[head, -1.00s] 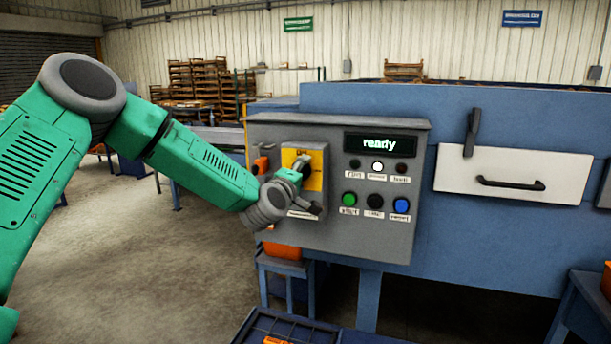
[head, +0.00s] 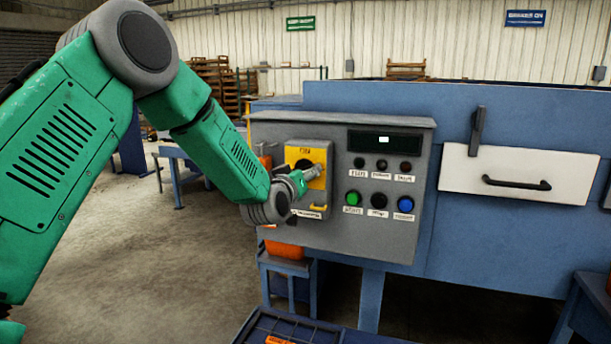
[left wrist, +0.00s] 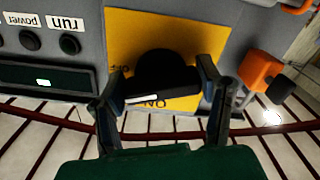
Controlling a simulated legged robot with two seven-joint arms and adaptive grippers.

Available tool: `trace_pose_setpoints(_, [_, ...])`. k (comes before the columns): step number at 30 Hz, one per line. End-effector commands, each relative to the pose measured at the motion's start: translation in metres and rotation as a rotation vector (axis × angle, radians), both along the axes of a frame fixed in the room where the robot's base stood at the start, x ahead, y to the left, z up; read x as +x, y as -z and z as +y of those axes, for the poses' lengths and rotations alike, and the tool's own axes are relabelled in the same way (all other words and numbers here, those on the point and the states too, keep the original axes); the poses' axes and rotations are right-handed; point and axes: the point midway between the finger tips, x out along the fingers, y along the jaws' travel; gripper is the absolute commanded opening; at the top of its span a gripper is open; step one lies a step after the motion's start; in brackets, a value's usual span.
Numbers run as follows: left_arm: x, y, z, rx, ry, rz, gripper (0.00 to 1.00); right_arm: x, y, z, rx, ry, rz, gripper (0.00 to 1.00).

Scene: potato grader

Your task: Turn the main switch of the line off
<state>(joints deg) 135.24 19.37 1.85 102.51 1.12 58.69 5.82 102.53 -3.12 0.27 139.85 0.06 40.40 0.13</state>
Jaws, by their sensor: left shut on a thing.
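The main switch is a black rotary knob (left wrist: 165,72) with a white mark on a yellow plate (head: 300,155); the plate also shows in the left wrist view (left wrist: 190,25). My left gripper (head: 310,178) is at the plate, and in the left wrist view its two fingers (left wrist: 161,85) sit on either side of the knob, shut on it. The white mark lies nearly crosswise between the fingers, beside the printed "ON". The gripper hides part of the knob in the head view. My right gripper is not in view.
The grey control panel (head: 340,230) has a dark display (head: 384,142) showing only a small white square, unlit-looking lamps, and green, black and blue buttons. An orange part (left wrist: 262,70) juts out beside the plate. A white drawer (head: 520,170) with a handle is at the right.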

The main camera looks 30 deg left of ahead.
Motion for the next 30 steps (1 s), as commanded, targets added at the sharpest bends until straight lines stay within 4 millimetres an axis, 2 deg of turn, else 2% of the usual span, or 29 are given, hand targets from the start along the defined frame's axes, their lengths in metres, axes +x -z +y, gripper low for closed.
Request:
trace_pose_setpoints(1, [0.002,-0.0103,0.0033,0.048,-0.009,-0.012,0.31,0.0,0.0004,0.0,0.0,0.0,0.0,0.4])
trace_pose_setpoints(15, [0.0023,-0.0117,0.0004,0.329,-0.007,0.054,0.31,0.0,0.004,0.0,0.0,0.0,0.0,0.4])
trace_pose_setpoints(30, [0.0026,-0.0118,-0.0004,0.383,-0.005,0.068,0.31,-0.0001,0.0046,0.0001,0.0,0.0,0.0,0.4])
